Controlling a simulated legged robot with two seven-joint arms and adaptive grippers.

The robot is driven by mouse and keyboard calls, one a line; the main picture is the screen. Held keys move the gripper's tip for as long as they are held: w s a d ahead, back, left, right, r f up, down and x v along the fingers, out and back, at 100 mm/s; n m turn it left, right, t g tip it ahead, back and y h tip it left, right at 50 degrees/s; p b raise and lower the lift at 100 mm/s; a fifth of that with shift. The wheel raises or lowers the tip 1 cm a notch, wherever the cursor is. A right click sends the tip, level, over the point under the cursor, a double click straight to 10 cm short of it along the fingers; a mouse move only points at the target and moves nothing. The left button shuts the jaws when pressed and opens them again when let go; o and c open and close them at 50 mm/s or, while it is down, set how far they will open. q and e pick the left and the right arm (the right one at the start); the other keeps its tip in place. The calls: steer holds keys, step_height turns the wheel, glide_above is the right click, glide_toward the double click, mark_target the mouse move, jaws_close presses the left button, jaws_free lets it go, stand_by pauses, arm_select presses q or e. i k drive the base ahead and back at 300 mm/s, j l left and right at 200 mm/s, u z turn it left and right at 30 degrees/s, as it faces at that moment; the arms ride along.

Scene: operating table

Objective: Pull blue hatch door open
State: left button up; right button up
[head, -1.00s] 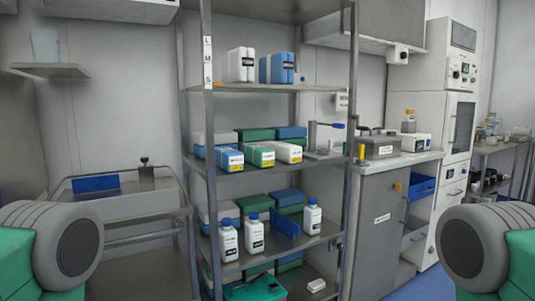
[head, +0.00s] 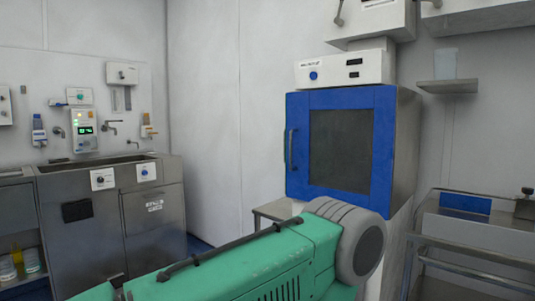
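The blue hatch door (head: 381,150) is on the front of a grey metal cabinet (head: 405,148) right of centre in the head view. It has a blue frame around a dark window. A vertical handle (head: 291,150) runs along its left side. The door looks shut, flush with the cabinet front. Neither of my grippers is in view. A green and grey part of my own body fills the lower middle and hides what is below the door.
A white control box (head: 345,69) sits on top of the cabinet. A metal cart (head: 470,240) stands to the right of it. A steel sink unit (head: 110,215) stands at the left by the wall. Blank wall lies between sink and cabinet.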

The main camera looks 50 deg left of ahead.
mark_target(300, 105)
steer(key=u, duration=1.25)
